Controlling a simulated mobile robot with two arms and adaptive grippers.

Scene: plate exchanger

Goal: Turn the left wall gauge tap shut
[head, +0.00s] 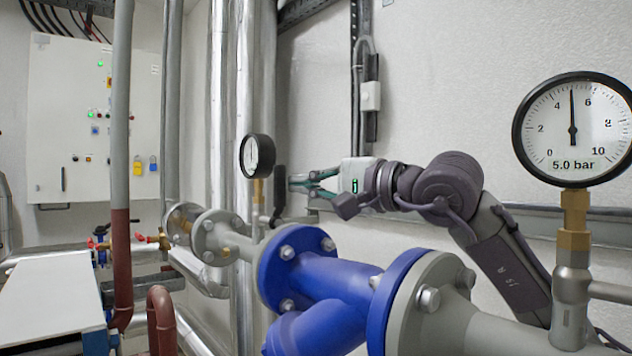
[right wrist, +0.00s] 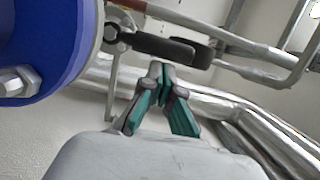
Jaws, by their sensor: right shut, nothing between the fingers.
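The left gauge (head: 257,156) has a black rim and a white dial and sits on a brass fitting (head: 258,192) over the pipe. Its tap has a black lever handle (head: 279,188), which stands roughly upright just right of the fitting in the head view. In the right wrist view the lever (right wrist: 160,45) runs sideways just beyond the fingertips. My right gripper (head: 291,184) comes in from the right, shut and empty, its green-sided fingers close to the lever. The wrist view shows the fingertips (right wrist: 161,70) together; I cannot tell whether they touch the lever. My left gripper is not in view.
A large gauge (head: 573,130) marked 5.0 bar stands at the right. Blue flanged pipework (head: 325,280) fills the lower middle, below my right arm. Silver vertical pipes (head: 218,100) stand left of the left gauge. A control cabinet (head: 80,125) is at the far left.

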